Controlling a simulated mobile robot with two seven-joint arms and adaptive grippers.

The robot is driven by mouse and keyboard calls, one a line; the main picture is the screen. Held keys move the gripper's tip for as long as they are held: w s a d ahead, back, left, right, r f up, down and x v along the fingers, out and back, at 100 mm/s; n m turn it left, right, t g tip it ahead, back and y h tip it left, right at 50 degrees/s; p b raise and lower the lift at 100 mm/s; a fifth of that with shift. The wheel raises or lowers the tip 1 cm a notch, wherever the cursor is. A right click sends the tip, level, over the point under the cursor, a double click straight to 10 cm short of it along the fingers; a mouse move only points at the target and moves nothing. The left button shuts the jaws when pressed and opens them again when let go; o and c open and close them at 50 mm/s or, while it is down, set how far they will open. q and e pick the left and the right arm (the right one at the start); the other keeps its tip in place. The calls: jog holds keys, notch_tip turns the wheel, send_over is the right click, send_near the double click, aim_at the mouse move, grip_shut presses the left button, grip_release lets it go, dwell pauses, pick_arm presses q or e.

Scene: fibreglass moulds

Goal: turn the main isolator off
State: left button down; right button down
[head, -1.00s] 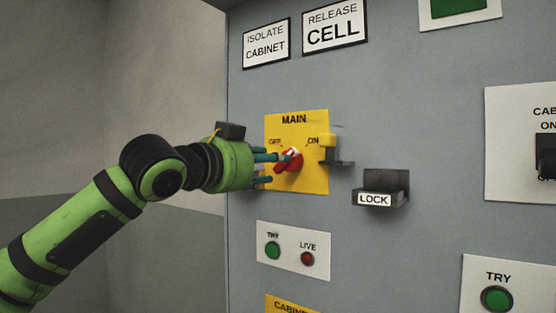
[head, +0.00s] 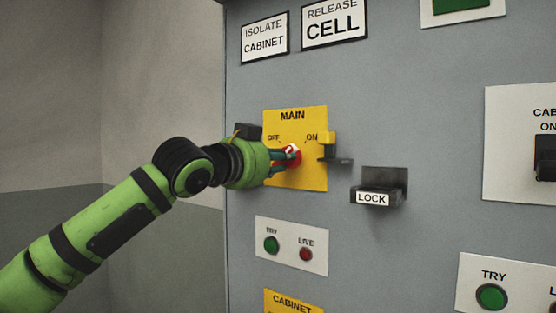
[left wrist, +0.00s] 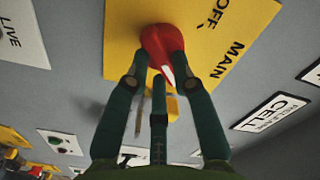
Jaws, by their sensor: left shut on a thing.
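The main isolator is a red rotary handle (head: 294,157) with a white mark, on a yellow plate (head: 312,178) labelled MAIN, OFF and ON. In the head view the white mark sits at the handle's upper part, towards the ON side. My left gripper (head: 279,158) is shut on the red handle, coming from the left; its fingers cover part of it. The left wrist view shows the handle (left wrist: 160,42) between the fingertips of the gripper (left wrist: 164,72), with its white mark pointing away from OFF. My right gripper is not in view.
A yellow and dark hasp (head: 329,148) juts from the plate's right edge. A dark LOCK bracket (head: 384,183) sticks out to its right. Below is a TRY/LIVE panel (head: 291,246). Free space lies left of the cabinet.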

pick_arm(q)
jog(key=shift+n, duration=0.3)
jog(key=shift+w+a+r+n+p, duration=0.15)
jog(key=shift+n+p, duration=0.6)
jog(key=shift+n, duration=2.1)
jog(key=shift+s+d+r+n+p, duration=0.1)
jog(key=shift+n+p, duration=0.7)
jog(key=shift+n, duration=2.1)
jog(key=shift+w+a+r+n+p, duration=0.15)
jog(key=shift+n+p, duration=0.6)
jog(key=shift+n, duration=2.1)
jog(key=shift+s, duration=0.1)
jog(key=c, duration=1)
grip_release()
jog(key=shift+c, duration=0.2)
